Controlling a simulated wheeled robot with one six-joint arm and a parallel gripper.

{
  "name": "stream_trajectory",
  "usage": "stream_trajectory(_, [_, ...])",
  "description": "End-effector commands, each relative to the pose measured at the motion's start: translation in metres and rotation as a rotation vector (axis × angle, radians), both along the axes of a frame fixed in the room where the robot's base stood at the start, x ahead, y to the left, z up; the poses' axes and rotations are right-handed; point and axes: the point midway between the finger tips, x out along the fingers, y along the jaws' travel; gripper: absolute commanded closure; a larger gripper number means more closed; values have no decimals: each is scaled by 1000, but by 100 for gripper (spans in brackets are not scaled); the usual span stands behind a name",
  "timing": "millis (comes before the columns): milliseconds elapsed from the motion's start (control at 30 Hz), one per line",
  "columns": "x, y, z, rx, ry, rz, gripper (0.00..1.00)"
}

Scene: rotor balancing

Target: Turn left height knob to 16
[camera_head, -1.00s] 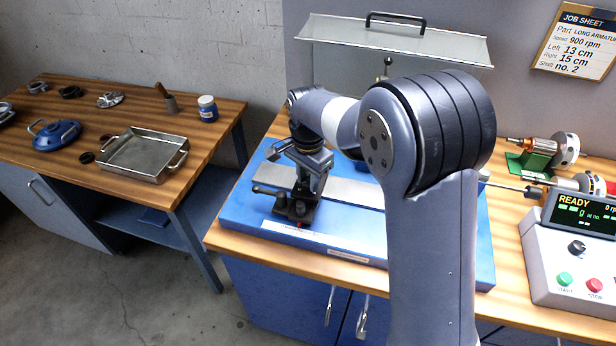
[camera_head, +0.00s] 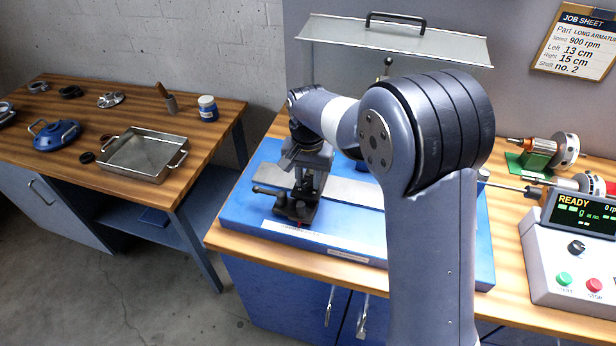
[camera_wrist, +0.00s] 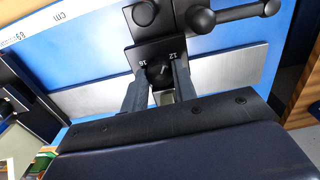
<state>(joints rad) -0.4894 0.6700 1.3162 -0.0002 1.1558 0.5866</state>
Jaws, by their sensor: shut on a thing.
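The left height knob (camera_wrist: 157,74) is a small dark round knob in the wrist view, with the marks 16 and 12 on the black plate around it. A pale line shows on its face, but it is too small to read exactly. My gripper (camera_wrist: 161,78) has one finger on each side of the knob and is shut on it. In the head view my gripper (camera_head: 308,178) points down at the left black stand (camera_head: 296,209) on the blue base (camera_head: 240,208). The knob is hidden there by my gripper.
Black ball-ended handles (camera_wrist: 202,20) stand close beyond the knob. A grey rail (camera_head: 352,192) runs along the base. A cm scale (camera_wrist: 40,24) lies along its edge. A control box (camera_head: 570,260) reads READY at the right. The job sheet (camera_head: 575,42) lists Left 13 cm, Right 15 cm.

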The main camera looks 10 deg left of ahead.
Motion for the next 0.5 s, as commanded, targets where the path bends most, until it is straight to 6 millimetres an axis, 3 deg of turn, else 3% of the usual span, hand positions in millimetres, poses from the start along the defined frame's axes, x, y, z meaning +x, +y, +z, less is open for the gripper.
stream_trajectory(500, [0,0,0,1,-1,381,96])
